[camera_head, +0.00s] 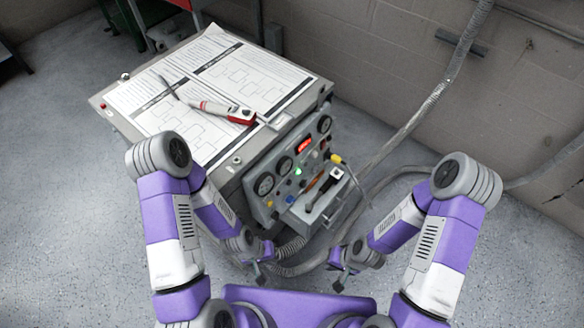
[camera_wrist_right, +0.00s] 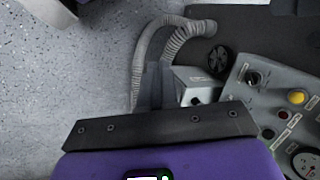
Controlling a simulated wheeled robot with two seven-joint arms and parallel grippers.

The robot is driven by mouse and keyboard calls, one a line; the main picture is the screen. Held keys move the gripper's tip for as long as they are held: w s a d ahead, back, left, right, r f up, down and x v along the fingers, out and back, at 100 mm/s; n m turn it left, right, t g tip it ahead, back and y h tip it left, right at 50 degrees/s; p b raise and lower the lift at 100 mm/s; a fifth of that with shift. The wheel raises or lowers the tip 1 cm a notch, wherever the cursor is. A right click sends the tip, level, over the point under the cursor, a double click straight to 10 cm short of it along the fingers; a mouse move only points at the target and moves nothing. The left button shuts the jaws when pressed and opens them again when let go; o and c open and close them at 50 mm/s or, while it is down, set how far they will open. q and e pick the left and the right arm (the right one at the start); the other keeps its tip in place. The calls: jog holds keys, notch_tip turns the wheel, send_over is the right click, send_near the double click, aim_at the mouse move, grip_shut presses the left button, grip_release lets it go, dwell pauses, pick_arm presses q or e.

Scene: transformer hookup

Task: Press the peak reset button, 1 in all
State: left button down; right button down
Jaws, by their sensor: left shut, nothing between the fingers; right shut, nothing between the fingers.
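The right wrist view shows a yellow button (camera_wrist_right: 297,96), a red button (camera_wrist_right: 282,114) and a black knob (camera_wrist_right: 253,77) on the panel. My left gripper (camera_head: 256,275) is shut and empty, low in front of the panel. My right gripper (camera_head: 340,285) is shut and empty, below and right of the panel, touching no button.
A grey tray (camera_head: 318,207) with hand tools juts from the panel's lower right. Printed sheets (camera_head: 205,75) and a red-and-white tool (camera_head: 225,110) lie on the cabinet top. Corrugated hose (camera_head: 395,140) runs along the wall and floor. Floor at left is clear.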

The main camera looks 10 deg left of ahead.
jog(key=s+a+f+m+g+y, duration=0.2)
jog(key=s+a+m+g+y, duration=0.25)
jog(key=s+a, duration=0.25)
jog(key=w+a+r+m+t+y+b, duration=0.1)
jog(key=w+a+r+m+t+y, duration=0.2)
jog(key=w+a+r+m+y, duration=0.35)
pick_arm(q)
jog(key=f+b, duration=0.1)
jog(key=s+f+b, duration=0.1)
jog(key=shift+f, duration=0.35)
pick_arm(e)
jog(key=w+d+m+t+h, duration=0.3)
jog(key=w+d+m+t, duration=0.1)
jog(key=w+m+t, duration=0.5)
jog(key=w+d+m+t+h, duration=0.4)
jog(key=w+m+t, duration=0.6)
jog(key=t, duration=0.3)
jog(key=shift+w+d+f+m, duration=0.15)
jog(key=shift+w+f+m, duration=0.1)
jog(key=shift+f+m, duration=0.1)
pick_arm(q)
jog(key=shift+f, duration=0.1)
